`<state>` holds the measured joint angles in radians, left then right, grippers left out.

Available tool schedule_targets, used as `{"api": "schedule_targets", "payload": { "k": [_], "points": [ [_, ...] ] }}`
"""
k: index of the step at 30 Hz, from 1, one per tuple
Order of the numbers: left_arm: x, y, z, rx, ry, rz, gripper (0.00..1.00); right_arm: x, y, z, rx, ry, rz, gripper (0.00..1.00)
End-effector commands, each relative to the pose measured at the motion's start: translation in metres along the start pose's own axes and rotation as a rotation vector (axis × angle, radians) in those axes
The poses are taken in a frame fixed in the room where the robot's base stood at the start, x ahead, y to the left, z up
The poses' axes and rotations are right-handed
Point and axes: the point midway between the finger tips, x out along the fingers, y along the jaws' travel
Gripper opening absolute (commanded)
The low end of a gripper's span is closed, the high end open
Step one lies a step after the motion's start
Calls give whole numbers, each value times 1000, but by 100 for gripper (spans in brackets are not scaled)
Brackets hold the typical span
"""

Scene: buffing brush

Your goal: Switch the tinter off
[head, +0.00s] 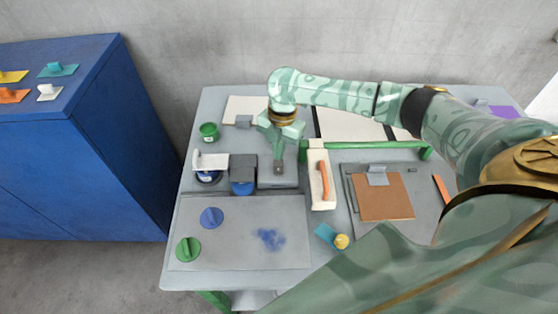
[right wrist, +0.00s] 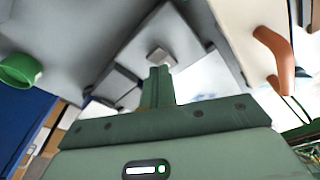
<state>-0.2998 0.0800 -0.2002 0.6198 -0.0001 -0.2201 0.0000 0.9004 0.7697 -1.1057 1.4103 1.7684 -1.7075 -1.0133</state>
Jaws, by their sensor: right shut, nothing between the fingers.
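The tinter (head: 243,162) appears to be the grey machine on the table, with a dark grey head above a blue pot (head: 243,188). A flat grey housing (head: 290,182) adjoins it on the right. My right gripper (head: 279,167) is shut and empty, pointing down over this housing. In the right wrist view the closed fingers (right wrist: 158,85) end close to a small light grey square knob (right wrist: 160,57) on the grey surface. I cannot tell whether they touch it or which way it is set. My left gripper is not in view.
A white box with an orange handle (head: 324,181) stands close right of the gripper. A green cup (head: 209,131) is at the back left. A green rail (head: 365,147) lies right. The grey board (head: 240,245) in front holds blue and green knobs. A blue cabinet (head: 110,150) stands left.

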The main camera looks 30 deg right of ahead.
Motion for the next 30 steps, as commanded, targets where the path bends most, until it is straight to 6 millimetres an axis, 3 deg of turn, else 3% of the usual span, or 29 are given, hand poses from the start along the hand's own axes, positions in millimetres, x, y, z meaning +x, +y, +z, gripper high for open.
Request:
{"api": "schedule_targets", "payload": {
  "k": [30],
  "points": [
    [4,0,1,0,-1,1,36,10,0,1,0,0,0,0]
  ]
}}
